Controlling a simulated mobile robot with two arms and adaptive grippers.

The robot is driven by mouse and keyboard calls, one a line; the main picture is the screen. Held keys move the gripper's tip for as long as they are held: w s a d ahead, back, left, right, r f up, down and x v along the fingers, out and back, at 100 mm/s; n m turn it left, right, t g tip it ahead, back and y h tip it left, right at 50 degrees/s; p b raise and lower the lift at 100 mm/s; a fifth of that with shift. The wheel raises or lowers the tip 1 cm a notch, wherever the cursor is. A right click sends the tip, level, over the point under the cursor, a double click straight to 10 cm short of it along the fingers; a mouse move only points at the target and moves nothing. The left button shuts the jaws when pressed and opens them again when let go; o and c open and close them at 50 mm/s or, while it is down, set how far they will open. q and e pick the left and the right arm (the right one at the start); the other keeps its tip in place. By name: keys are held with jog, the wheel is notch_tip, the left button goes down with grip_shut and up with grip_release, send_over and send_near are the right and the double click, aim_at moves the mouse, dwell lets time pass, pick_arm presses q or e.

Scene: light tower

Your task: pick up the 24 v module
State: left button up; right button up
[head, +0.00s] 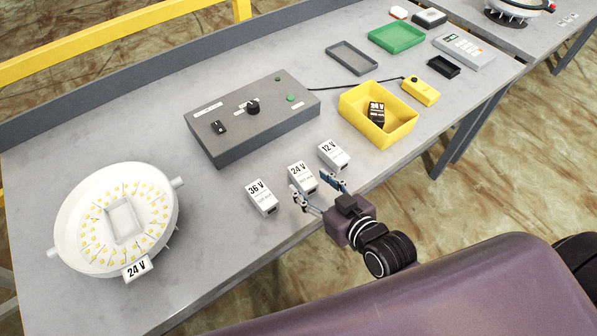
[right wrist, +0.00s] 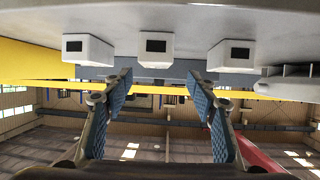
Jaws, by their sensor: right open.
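The white 24 V module (head: 303,177) lies on the bench between the 36 V module (head: 262,197) and the 12 V module (head: 333,155). My right gripper (head: 311,189) is open and empty at its near side, toward the bench's front edge. The right wrist view is upside down; the 24 V module (right wrist: 156,47) is the middle white block there, ahead of and lined up between the blue fingertips (right wrist: 159,82). A black module marked 24 V (head: 376,112) lies in the yellow bin (head: 392,133). My left gripper is not in view.
A dark grey control box (head: 250,130) stands behind the modules. A round white lamp (head: 88,205) with a 24 V tag (head: 137,269) sits at left. A yellow pendant (head: 421,91), green tray (head: 397,38) and grey tray (head: 351,58) lie farther back.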

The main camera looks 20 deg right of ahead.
aim_at(303, 174)
jog(key=x, duration=0.1)
jog(key=p+x, duration=0.1)
jog(key=x, duration=0.1)
jog(key=shift+d, duration=0.25)
jog(key=shift+x, duration=1.2)
jog(key=shift+w+f, duration=0.2)
jog(key=shift+f, duration=0.1)
jog(key=c, duration=0.4)
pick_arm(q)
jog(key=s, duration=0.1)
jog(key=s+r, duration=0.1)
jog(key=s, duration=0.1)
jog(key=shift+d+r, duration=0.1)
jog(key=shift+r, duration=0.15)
pick_arm(e)
jog(key=shift+w, duration=0.1)
jog(key=c, duration=1)
